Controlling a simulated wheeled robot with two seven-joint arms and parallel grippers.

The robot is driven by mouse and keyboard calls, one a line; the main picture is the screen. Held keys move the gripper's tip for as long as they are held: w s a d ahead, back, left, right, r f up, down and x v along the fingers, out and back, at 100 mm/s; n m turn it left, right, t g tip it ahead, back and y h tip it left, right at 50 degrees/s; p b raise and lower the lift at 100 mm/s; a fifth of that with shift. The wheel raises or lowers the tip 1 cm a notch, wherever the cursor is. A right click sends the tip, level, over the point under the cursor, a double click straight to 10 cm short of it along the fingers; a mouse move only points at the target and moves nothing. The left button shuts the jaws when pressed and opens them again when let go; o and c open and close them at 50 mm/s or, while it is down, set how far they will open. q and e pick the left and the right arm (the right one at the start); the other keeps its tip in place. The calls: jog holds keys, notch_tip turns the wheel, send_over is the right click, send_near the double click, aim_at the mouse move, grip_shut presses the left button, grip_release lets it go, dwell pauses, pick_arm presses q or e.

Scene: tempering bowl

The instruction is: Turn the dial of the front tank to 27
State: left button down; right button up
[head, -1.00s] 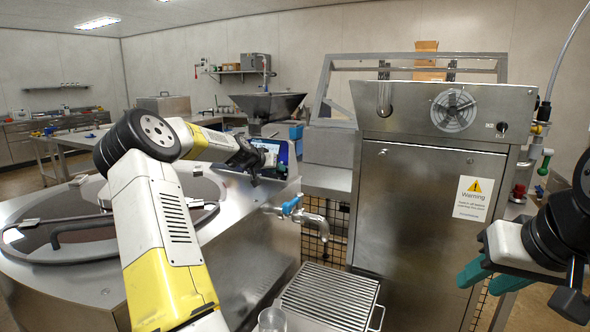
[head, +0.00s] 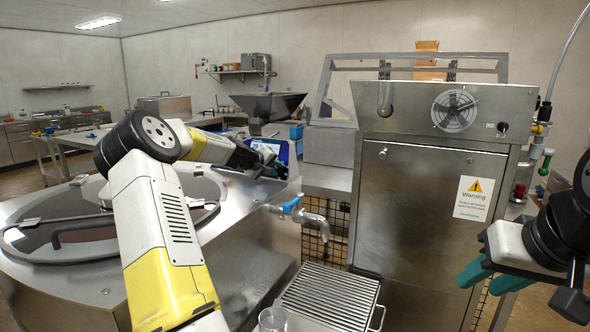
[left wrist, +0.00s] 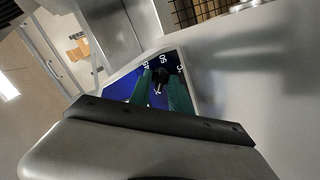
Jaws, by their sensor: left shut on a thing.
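The front tank (head: 225,225) is a steel cabinet with a round lidded top at the left. Its dial panel (head: 284,150) is blue, at the tank's far corner, and partly hidden behind my left gripper (head: 268,162). In the left wrist view the blue panel (left wrist: 125,86) carries white numbers around a small black dial (left wrist: 161,74). My left gripper's green fingers (left wrist: 161,90) stand on either side of the dial and are shut on it. The number the dial points at cannot be read. My right gripper (head: 482,279) is at the right, with its green fingers apart and empty.
A tap with a blue handle (head: 291,205) sticks out from the tank above a slatted drip grate (head: 330,296). A glass (head: 272,320) stands by the grate. A tall steel machine (head: 425,205) with a warning label stands at the right.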

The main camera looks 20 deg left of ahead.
pick_arm(q)
jog(key=shift+n, duration=0.3)
dwell(0.4)
jog(key=c, duration=1.5)
grip_release()
jog(key=shift+v, duration=3.9)
